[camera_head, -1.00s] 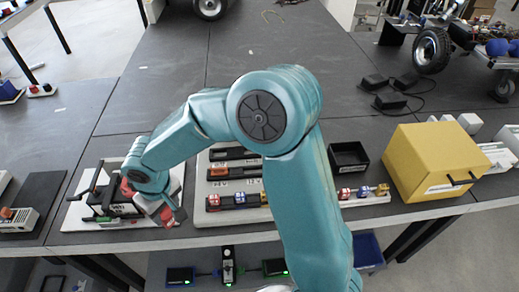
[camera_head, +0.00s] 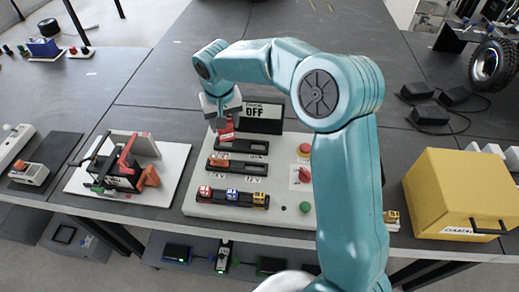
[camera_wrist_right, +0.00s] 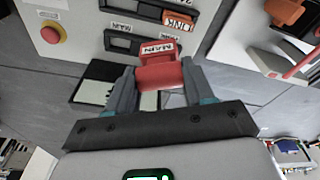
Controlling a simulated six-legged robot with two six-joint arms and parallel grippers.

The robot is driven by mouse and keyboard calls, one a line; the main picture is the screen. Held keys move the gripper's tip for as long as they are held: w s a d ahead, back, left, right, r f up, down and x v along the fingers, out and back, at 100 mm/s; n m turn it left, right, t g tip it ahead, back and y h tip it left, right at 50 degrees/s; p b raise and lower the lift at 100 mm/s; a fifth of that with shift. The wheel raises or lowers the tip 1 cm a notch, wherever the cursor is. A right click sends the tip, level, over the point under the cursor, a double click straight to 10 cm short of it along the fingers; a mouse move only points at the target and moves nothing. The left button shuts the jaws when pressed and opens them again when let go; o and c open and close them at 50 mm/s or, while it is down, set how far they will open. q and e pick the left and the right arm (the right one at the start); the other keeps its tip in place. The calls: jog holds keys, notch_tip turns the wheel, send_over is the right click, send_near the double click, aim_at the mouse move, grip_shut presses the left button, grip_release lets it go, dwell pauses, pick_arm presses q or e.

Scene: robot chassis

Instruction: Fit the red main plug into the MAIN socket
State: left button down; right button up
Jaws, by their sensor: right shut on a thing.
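My right gripper (camera_head: 222,112) is shut on the red main plug (camera_head: 227,132), whose MAIN label shows in the right wrist view (camera_wrist_right: 160,76). The plug hangs at the left end of the upper dark socket slot (camera_head: 245,147) on the white panel (camera_head: 285,172). In the right wrist view, a slot with a MAIN label (camera_wrist_right: 122,43) lies just beyond the plug. I cannot tell whether the plug touches the slot; it does not look seated. A lower slot (camera_head: 247,167) holds an orange piece. My left gripper is not in view.
A display reading OFF (camera_head: 262,115) stands behind the panel, close to the gripper. A red button (camera_head: 304,150) and several coloured blocks (camera_head: 232,197) are on the panel. A white board with a black and red device (camera_head: 128,160) is left; a yellow box (camera_head: 455,190) is right.

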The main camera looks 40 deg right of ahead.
jog(key=d+r+m, duration=0.4)
jog(key=d+r, duration=0.1)
jog(key=d, duration=0.5)
jog(key=shift+s+d+b, duration=0.35)
jog(key=shift+b, duration=0.1)
jog(key=shift+d+m, duration=0.35)
jog(key=shift+m, duration=0.05)
jog(key=shift+c, duration=1.3)
send_over(258, 149)
notch_tip(258, 149, down, 14)
notch_tip(258, 149, down, 6)
jog(key=shift+r+p, duration=0.2)
jog(key=shift+p, duration=0.35)
jog(key=shift+s+a+r, duration=0.1)
jog(key=shift+a, duration=0.05)
jog(key=o, duration=1.3)
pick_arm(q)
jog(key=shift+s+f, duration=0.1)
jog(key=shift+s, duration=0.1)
